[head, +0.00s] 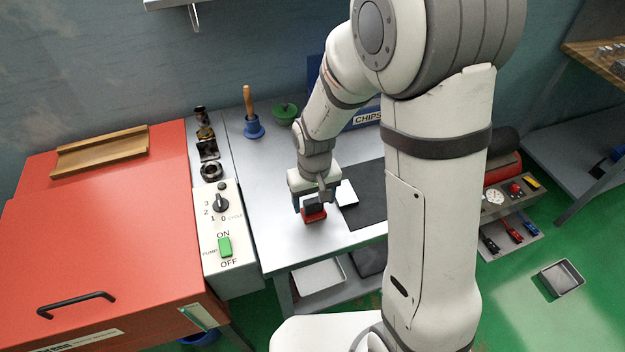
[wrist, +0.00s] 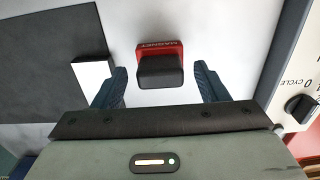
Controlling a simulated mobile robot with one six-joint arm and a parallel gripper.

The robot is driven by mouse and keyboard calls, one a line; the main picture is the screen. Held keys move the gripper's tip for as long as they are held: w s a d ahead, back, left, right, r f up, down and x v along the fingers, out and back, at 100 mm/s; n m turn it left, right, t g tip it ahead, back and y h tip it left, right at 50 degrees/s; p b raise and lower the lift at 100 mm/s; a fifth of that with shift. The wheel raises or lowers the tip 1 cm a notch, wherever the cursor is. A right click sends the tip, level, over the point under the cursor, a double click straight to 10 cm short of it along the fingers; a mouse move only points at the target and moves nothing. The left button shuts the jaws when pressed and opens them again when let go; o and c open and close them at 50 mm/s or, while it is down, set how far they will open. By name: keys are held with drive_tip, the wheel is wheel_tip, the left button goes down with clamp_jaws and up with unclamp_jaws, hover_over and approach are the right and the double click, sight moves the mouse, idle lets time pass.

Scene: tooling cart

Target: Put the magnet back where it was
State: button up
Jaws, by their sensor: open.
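The magnet (wrist: 160,66) is a red block labelled MAGNET with a black top. It rests on the light grey table top (head: 285,243). It also shows in the head view (head: 314,215), just below my gripper (head: 312,203). In the wrist view my gripper (wrist: 158,88) is open, with one blue finger on each side of the magnet and a gap to both. The fingertips reach about level with the magnet's black part in the picture. I cannot tell the exact height between them.
A white block (wrist: 92,71) lies close to the left finger, beside a dark mat (wrist: 40,55). A control panel (head: 224,235) with a knob and green switch stands left of the table, next to a red-lidded cabinet (head: 100,230). A blue CHIPS bin (head: 368,117) stands behind.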

sight(314, 201)
wheel_tip(314, 201, up, 10)
drive_tip(key=s+d+r+m+t, duration=0.3)
drive_tip(key=s+d+r, duration=0.6)
drive_tip(key=s+d, duration=0.3)
drive_tip(key=shift+s, duration=0.25)
drive_tip(key=shift+r, duration=0.1)
idle(1.0)
